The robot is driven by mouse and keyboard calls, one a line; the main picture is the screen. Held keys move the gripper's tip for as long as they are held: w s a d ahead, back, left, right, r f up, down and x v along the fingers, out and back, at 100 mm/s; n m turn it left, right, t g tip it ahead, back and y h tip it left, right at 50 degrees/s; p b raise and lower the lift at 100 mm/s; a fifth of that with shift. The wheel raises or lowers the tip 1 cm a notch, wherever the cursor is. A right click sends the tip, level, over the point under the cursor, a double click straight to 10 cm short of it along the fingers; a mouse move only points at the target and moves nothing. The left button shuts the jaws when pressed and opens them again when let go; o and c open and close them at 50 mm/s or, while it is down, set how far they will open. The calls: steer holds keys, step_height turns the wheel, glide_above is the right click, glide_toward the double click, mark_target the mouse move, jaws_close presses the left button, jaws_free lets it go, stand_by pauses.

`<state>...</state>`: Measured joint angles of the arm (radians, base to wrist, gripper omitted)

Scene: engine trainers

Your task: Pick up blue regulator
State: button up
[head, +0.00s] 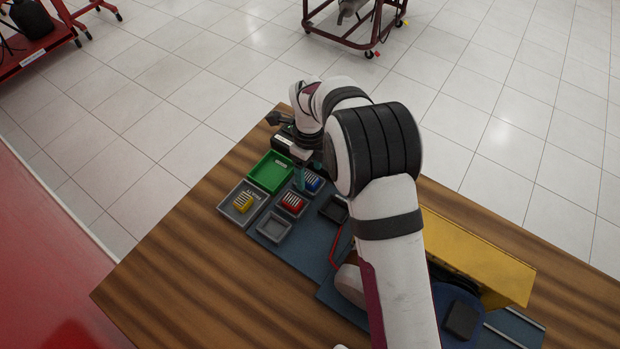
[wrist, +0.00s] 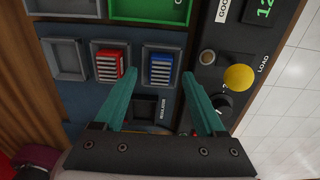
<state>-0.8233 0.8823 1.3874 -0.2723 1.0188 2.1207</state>
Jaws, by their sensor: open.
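The blue regulator (wrist: 161,70) has pale fins and sits in a small grey-rimmed square tray (wrist: 147,62). In the head view the blue regulator (head: 313,183) shows only partly, beside my gripper and arm. My gripper (wrist: 156,80) is open and empty, with teal fingers. In the wrist view its fingertips lie to either side of the blue regulator; I cannot tell their height above it. In the head view my gripper (head: 299,178) points down over the trays.
A red regulator (wrist: 109,66) sits in the tray to the left. A black tester with a yellow button (wrist: 239,77) stands close to the right finger.

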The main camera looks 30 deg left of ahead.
steer(key=shift+f, duration=0.7)
jaws_close()
steer(key=shift+r, duration=0.1)
steer(key=shift+r, duration=0.1)
